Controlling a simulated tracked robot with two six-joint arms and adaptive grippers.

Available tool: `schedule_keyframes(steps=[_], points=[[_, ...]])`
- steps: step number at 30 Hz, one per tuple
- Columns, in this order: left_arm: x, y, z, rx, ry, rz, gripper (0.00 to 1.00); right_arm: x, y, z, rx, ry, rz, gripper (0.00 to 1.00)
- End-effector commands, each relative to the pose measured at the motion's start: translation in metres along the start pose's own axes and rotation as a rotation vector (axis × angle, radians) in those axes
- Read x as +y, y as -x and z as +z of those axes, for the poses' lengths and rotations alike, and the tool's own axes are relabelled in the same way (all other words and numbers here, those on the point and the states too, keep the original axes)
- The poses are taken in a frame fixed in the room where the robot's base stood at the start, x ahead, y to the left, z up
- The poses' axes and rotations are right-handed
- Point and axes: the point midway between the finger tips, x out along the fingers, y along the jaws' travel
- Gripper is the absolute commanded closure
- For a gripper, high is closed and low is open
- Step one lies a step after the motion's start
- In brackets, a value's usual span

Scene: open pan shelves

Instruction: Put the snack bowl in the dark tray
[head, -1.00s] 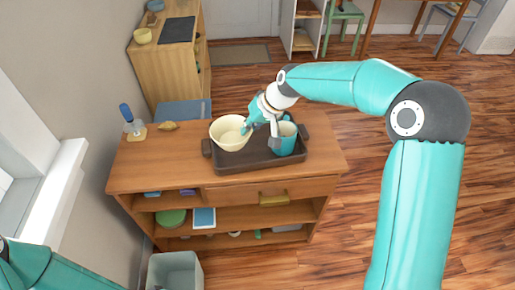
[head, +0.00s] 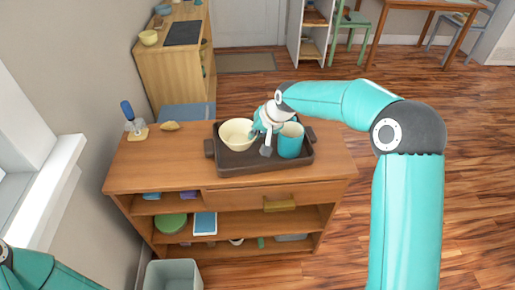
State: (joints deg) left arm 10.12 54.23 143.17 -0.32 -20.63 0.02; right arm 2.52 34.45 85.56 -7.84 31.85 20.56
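The cream snack bowl (head: 236,135) is upright in the left part of the dark tray (head: 232,169), as far as I can tell resting on its floor. A teal cup (head: 290,141) stands in the tray to the right of the bowl. My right gripper (head: 260,141) is at the bowl's right rim, between bowl and cup. Its fingers are small and partly overlap the rim, so I cannot tell whether they grip it. My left arm shows only at the lower left corner; its gripper is out of view.
The tray stands on a wooden shelf unit (head: 160,163). A blue-handled brush (head: 129,117) and a yellowish object (head: 169,127) are at its left end. A grey bin (head: 173,274) stands below. The counter right of the tray is clear.

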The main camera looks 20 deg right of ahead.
Motion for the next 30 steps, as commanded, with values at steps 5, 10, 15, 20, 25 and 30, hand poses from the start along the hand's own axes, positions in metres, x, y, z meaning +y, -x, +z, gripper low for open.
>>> schedule_keyframes(steps=[5,10,15,20,25,30], points=[[0.0,-0.001,0.0,0.0,0.0,0.0,0.6,0.006,-0.014,0.005,0.002,0.0,-0.001,1.0],[-0.001,-0.002,0.0,0.0,0.0,0.0,0.6,0.013,-0.029,0.012,-0.002,-0.001,0.0,1.0],[-0.001,-0.002,0.0,0.0,0.0,0.0,0.6,0.021,-0.048,0.02,0.0,0.0,0.0,1.0],[-0.001,-0.002,0.0,0.0,0.0,0.0,0.6,0.023,-0.051,0.021,0.003,0.0,-0.001,1.0],[-0.001,-0.003,0.0,0.0,0.0,0.0,0.6,0.023,-0.051,0.021,0.003,0.0,-0.001,1.0],[-0.001,-0.004,0.0,0.0,0.0,0.0,0.6,0.024,-0.053,0.022,0.001,0.0,0.0,0.82]])
